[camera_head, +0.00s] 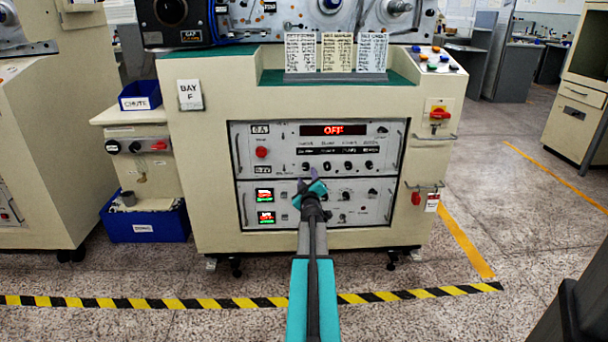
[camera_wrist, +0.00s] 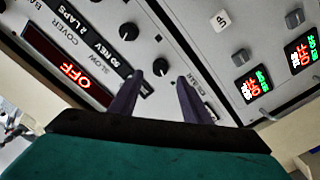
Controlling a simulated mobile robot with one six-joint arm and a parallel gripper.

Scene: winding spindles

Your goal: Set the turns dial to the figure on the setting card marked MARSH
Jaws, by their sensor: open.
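Three setting cards, left (camera_head: 300,52), middle (camera_head: 337,52) and right (camera_head: 372,52), stand on the machine's top ledge; their writing is too small to read. The upper control panel has a red display (camera_head: 333,130) reading OFF and a row of black knobs below it. I cannot tell which knob is the turns dial. My gripper (camera_head: 314,178) is in front of this panel, below the knob row. In the wrist view, my gripper (camera_wrist: 160,86) is open and empty, with a black knob (camera_wrist: 161,67) beyond the gap between its fingertips. Nearby labels include "50 REV 2 LAPS", "SLOW" and "CLEAR".
A lower panel has two small lit displays (camera_head: 265,195) and more knobs. A blue bin (camera_head: 146,222) stands at left.

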